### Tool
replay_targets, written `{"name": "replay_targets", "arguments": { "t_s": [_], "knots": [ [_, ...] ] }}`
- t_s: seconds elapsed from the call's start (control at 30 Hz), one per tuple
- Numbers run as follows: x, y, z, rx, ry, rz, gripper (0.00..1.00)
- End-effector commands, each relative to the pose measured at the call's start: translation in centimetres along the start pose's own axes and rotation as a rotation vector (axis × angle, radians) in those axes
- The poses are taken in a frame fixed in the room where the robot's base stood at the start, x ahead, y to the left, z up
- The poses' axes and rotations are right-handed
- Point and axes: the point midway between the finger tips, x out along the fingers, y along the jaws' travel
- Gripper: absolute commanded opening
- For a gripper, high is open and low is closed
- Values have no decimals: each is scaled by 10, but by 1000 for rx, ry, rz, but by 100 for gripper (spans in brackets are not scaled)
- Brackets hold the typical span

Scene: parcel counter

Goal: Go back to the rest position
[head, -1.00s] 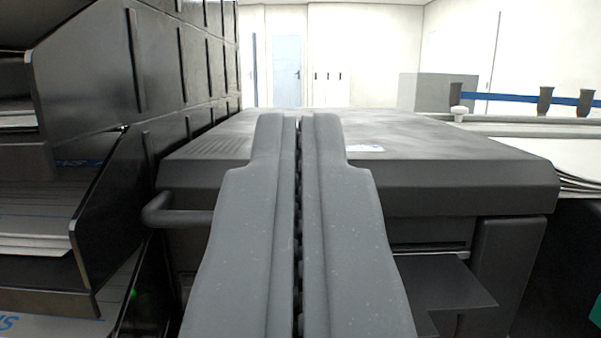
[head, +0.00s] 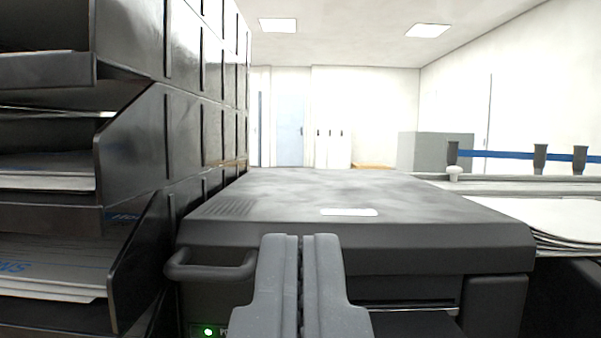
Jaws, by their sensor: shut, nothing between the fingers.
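My gripper (head: 301,240) shows at the bottom middle of the head view. Its two grey fingers lie together, shut, with nothing between them. The fingertips overlap the front of a dark grey printer-like machine (head: 440,207), and I cannot tell the exact gap between them. The machine has a flat top with a pale label (head: 348,212), a handle (head: 212,268) at its left front and a green light (head: 208,331) below that. The fingers hide part of the machine's front.
Black shelves (head: 130,130) with paper stacks (head: 50,260) stand close on the left. White sheets (head: 545,217) lie on the right. Behind are a grey box (head: 435,150), posts with a blue belt (head: 500,154) and a pale door (head: 290,139). The space above the machine is clear.

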Motion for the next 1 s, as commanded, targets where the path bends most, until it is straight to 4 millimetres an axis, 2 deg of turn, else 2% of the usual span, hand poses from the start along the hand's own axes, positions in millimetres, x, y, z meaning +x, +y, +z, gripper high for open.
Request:
{"name": "replay_targets", "arguments": {
  "t_s": [0.17,0.27,0.47,0.67,0.73,0.87,1.0],
  "knots": [
    [29,-6,-17,-86,-79,-69,0],
    [53,-6,-36,-154,-151,-99,0],
    [91,0,-93,-245,-286,-97,0],
    [114,3,-177,-271,-390,-41,0],
    [118,1,-213,-262,-415,-17,0],
    [115,-9,-280,-226,-463,24,0],
    [99,-29,-356,-162,-503,51,0]
  ]
}}
